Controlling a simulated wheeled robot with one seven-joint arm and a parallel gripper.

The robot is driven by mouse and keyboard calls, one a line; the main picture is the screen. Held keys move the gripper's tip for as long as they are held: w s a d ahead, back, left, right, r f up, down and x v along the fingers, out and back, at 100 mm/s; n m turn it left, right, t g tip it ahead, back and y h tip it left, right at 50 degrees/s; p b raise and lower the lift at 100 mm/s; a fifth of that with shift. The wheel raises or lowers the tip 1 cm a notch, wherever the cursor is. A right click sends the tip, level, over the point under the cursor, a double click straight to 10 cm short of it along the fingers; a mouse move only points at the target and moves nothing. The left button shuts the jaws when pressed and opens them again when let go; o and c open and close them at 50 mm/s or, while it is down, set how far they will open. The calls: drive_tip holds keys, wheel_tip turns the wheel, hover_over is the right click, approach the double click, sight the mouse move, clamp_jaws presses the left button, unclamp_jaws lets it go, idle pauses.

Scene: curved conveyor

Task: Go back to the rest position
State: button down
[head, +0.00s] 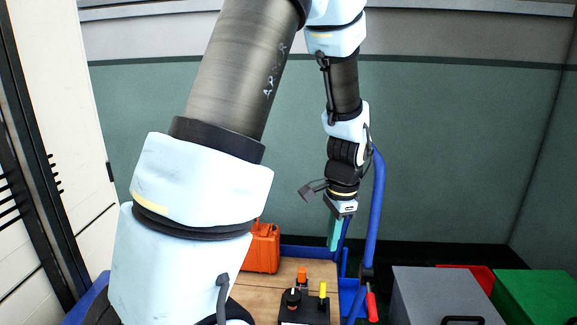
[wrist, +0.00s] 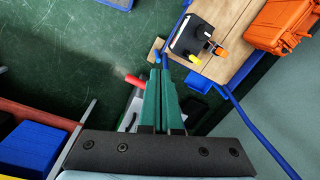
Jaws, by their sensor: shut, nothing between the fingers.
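My gripper (head: 335,236) hangs below the arm in the head view, pointing down, to the right of the wooden table top. Its green fingers also show in the wrist view (wrist: 161,78), pressed together with nothing between them. My arm links fill the left and middle of the head view and cover part of the table. No object touches the fingertips in either view.
The wooden table (head: 262,305) holds an orange case (head: 262,248) and a black control box (head: 304,309) with orange and yellow knobs. A blue upright post (head: 377,215) stands right of my gripper. Grey (head: 440,293) and green (head: 540,297) bins stand at lower right.

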drive_tip(key=s+a+r+n, duration=0.3)
drive_tip(key=a+n, duration=0.4)
drive_tip(key=a, duration=0.2)
drive_tip(key=s+a+r+n, duration=0.2)
drive_tip(key=a+n, duration=0.5)
drive_tip(key=a, duration=0.2)
wheel_tip(320, 180, up, 12)
drive_tip(key=p, duration=1.2)
drive_tip(key=shift+d+t+h, duration=0.35)
drive_tip(key=shift+t+h, duration=0.05)
